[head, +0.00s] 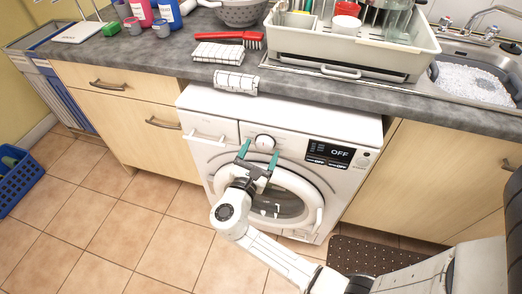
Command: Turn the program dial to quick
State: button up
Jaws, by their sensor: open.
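The white washing machine (300,118) stands under the counter. Its round program dial (265,142) is on the upper front panel, left of the dark display (330,153), which reads OFF. My gripper (259,152) has teal fingers spread apart. In the head view the two fingertips appear at either side of the dial's lower part, one to the left and one to the right. I cannot tell whether they touch it. The dial's pointer is too small to read. The round door (300,205) below is partly hidden by my arm.
A drawer handle (207,138) sticks out at the machine's upper left. The grey counter (150,62) above holds a dish rack (350,50), a red brush (222,36) and checked cloths (236,82). A dark mat (355,255) lies on the floor at right. A blue basket (18,185) stands at far left.

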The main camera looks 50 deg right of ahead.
jog(key=shift+w+d, duration=0.15)
jog(key=shift+d, duration=0.35)
jog(key=c, duration=1)
